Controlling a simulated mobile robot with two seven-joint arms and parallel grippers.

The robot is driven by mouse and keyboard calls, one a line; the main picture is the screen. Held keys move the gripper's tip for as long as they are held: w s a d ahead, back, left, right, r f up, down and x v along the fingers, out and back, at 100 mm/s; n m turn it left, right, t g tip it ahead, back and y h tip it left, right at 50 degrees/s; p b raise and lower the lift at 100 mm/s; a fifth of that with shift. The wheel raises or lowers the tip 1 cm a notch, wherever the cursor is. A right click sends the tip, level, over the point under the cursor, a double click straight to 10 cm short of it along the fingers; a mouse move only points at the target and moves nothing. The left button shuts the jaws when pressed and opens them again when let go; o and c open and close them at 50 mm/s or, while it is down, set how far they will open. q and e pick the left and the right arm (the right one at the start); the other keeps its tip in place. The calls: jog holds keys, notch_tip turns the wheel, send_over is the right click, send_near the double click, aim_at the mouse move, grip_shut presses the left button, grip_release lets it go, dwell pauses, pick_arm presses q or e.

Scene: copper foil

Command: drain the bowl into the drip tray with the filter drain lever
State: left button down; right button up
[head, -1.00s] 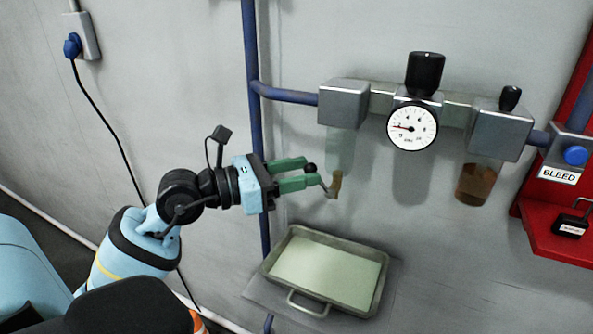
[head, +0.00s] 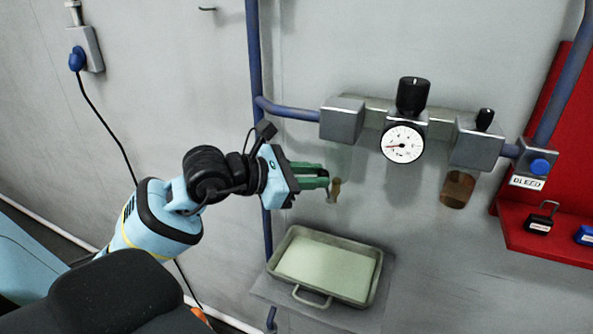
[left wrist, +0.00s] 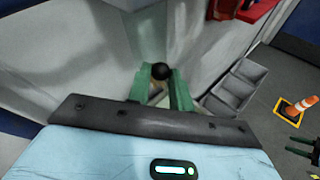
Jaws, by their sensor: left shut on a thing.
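My left gripper (head: 322,180) has green fingers and is shut on the black ball knob (left wrist: 160,71) of the drain lever, seen between the fingertips in the left wrist view. In the head view the fingers hide the knob. The brass drain fitting (head: 336,188) shows just beyond the fingertips, under the clear filter bowl (head: 342,155). The bowl is faint against the wall, and I cannot tell its liquid level. The drip tray (head: 306,292) sits below; its pale inside shows no clear liquid.
A pressure gauge (head: 403,145) and a second bowl with brown liquid (head: 457,190) are to the right. A red board (head: 550,235) with padlocks stands at far right. A blue pipe (head: 254,100) runs behind my gripper. An orange cone (left wrist: 295,105) stands on the floor.

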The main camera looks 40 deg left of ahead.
pick_arm(q)
jog(key=shift+d+r, duration=0.1)
jog(key=shift+r, duration=0.2)
jog(key=shift+d+f, duration=0.1)
jog(key=shift+f, duration=0.1)
pick_arm(e)
jog(key=shift+s+d, duration=0.15)
pick_arm(q)
jog(key=c, duration=1.3)
grip_release()
jog(key=shift+o, duration=0.2)
pick_arm(e)
jog(key=shift+r, duration=0.1)
pick_arm(q)
jog(key=shift+s+a+r, duration=0.1)
jog(key=shift+s+a, duration=0.1)
jog(key=shift+s, duration=0.05)
jog(key=v, duration=0.7)
jog(key=shift+b, duration=0.45)
pick_arm(e)
jog(key=shift+s+a+f, duration=0.2)
jog(key=shift+s+f, duration=0.25)
jog(key=shift+f, duration=0.2)
pick_arm(q)
jog(key=shift+r, duration=0.15)
